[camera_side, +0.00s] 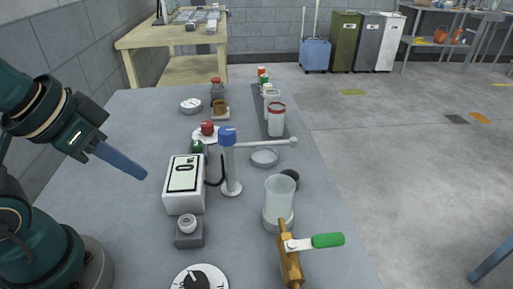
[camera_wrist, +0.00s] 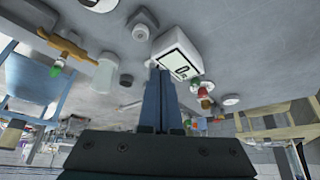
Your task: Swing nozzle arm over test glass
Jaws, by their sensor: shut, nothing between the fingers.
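The nozzle arm (camera_side: 265,143) is a thin pale horizontal tube on a blue-capped post (camera_side: 229,165). It points right, its tip above and just past a shallow dish (camera_side: 264,158). The test glass, a clear cylinder (camera_side: 279,203), stands nearer the camera, apart from the nozzle tip; it also shows in the wrist view (camera_wrist: 106,74). My gripper (camera_side: 144,175) is shut and empty, left of the white display box (camera_side: 183,195) and away from the nozzle arm. In the wrist view its fingers (camera_wrist: 160,75) point toward that box. The nozzle post is largely hidden there.
A brass valve (camera_side: 289,258) with a green handle (camera_side: 328,240) lies in front of the glass. A small grey knob box (camera_side: 188,234) and round dial (camera_side: 199,279) stand near the front. Bottles and jars (camera_side: 277,120) line the back. The table's left side is clear.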

